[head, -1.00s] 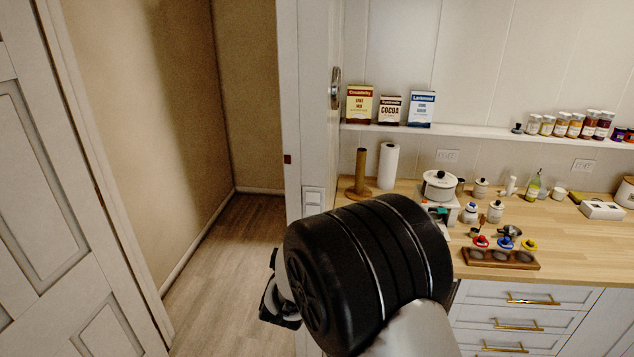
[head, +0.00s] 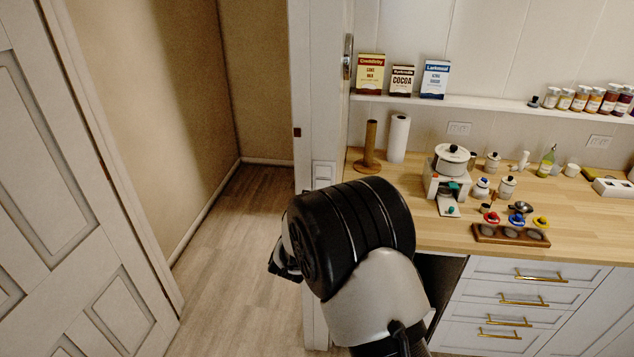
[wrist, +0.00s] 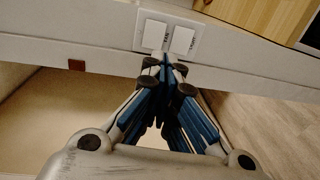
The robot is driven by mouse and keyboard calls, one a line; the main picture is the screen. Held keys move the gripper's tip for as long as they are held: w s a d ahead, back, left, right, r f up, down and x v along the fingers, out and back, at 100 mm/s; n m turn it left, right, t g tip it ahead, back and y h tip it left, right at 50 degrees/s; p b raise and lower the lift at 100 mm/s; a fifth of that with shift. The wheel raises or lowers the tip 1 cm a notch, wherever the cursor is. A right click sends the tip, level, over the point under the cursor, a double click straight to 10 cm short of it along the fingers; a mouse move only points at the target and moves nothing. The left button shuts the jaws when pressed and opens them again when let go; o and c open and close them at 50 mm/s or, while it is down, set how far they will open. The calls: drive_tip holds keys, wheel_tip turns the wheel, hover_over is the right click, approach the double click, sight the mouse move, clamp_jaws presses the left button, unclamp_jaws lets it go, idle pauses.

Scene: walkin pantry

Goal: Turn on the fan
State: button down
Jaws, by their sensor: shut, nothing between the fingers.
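A white switch plate (wrist: 194,23) with two rocker switches is on the narrow white door frame in the wrist view. The left rocker (wrist: 154,35) and the right rocker (wrist: 183,41) each carry small dark lettering, too blurred to read surely. The plate also shows in the head view (head: 323,173), above my arm. My gripper (wrist: 165,67) is shut and empty, its tips just below the plate in the wrist picture, near the lower edge of the rockers. I cannot tell whether they touch. In the head view my arm mostly hides the gripper (head: 284,264). No fan is in view.
A panelled white door (head: 75,200) stands at left, with an open doorway and wood floor beside it. A wooden counter (head: 420,232) at right holds a pot (head: 452,160), a paper towel roll (head: 398,138) and small jars. White drawers (head: 520,290) are below.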

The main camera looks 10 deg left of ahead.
sight(318, 176)
drive_tip(key=w, duration=0.6)
drive_tip(key=w+f+b, duration=0.1)
drive_tip(key=w, duration=0.2)
drive_tip(key=shift+d, duration=0.15)
drive_tip(key=shift+f, duration=0.1)
